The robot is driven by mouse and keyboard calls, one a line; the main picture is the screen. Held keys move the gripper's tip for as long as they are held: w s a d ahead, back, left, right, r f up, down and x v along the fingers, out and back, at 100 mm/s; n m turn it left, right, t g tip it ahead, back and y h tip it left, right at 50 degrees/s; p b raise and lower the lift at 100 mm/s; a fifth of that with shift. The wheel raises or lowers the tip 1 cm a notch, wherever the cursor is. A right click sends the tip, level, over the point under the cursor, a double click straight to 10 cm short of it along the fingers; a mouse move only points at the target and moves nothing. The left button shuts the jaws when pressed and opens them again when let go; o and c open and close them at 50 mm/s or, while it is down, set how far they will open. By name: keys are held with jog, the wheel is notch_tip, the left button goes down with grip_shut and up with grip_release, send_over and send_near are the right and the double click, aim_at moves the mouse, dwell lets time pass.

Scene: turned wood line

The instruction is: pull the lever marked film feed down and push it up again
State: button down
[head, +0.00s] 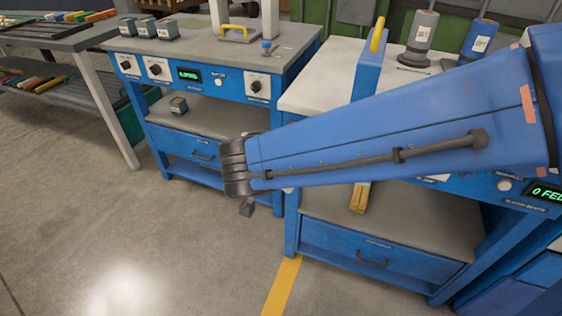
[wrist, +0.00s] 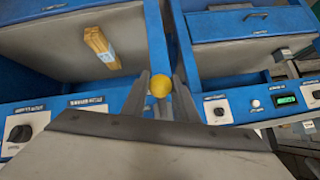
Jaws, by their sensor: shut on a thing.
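A round yellow knob (wrist: 159,87) sits between the two dark fingers of my gripper (wrist: 161,92) in the wrist view. The fingers are closed on it from both sides. The lever arm behind the knob is hidden, and I cannot read a film feed label beside it. The knob is in front of the blue benches, near the gap between them. In the head view, my blue arm covers the front of the right bench, and the knob and fingertips are hidden.
The right bench (head: 305,92) carries grey and blue canisters and a blue upright with a yellow handle. Its green display (head: 545,192) reads "0 FED". The left bench (head: 190,46) has dials. A wood block (head: 359,198) lies on the lower shelf. Open floor is at lower left.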

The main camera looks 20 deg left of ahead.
jog(key=shift+w+f, duration=0.25)
jog(key=shift+f, duration=0.4)
jog(key=shift+w+f, duration=0.25)
jog(key=shift+f, duration=0.35)
jog(key=c, duration=1.4)
grip_release()
jog(key=shift+c, duration=0.2)
jog(key=v, duration=1.7)
jog(key=shift+r, duration=0.15)
jog(key=shift+s, duration=0.1)
